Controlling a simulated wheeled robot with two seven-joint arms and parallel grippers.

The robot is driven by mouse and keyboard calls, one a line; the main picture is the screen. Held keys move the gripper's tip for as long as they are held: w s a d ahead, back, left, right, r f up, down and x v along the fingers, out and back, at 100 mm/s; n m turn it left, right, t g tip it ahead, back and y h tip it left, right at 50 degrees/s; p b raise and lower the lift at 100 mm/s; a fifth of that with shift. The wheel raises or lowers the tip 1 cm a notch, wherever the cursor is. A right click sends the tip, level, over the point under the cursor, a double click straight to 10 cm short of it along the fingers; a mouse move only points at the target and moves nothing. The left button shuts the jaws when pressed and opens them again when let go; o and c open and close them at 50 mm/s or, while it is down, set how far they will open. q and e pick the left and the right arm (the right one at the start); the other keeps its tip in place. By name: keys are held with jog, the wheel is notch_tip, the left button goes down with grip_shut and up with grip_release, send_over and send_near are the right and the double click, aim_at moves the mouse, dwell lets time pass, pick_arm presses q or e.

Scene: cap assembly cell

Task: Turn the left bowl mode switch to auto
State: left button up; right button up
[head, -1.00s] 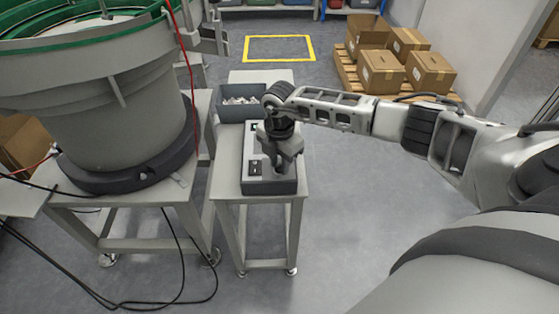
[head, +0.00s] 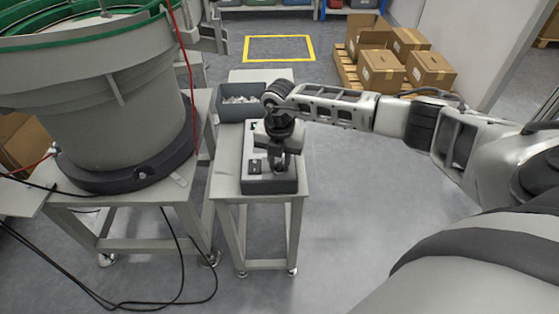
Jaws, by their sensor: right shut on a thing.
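A control box (head: 271,186) with a light top and dark sides sits on a small stand. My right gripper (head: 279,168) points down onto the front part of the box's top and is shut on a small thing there. That thing, in the place of a mode switch, is hidden by the gripper, so its setting cannot be read. A small dark panel piece (head: 254,167) shows on the top just left of the gripper. The large grey bowl feeder (head: 125,115) with a green rim stands at the left. My left gripper is not in view.
A grey bin (head: 238,104) of small light parts sits behind the box on the stand (head: 226,186). A red cable (head: 188,75) hangs by the bowl. Cardboard boxes (head: 381,70) lie on a pallet at the back right. The floor right of the stand is clear.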

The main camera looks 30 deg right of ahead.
aim_at(279, 164)
jog(key=n+b, duration=0.1)
jog(key=n, duration=0.5)
jog(key=shift+n, duration=0.3)
jog(key=n+b, duration=0.2)
jog(key=n, duration=0.3)
jog(key=shift+n, duration=0.3)
jog(key=o, duration=1)
jog(key=shift+r, duration=0.15)
notch_tip(279, 164, up, 16)
jog(key=shift+f, duration=0.2)
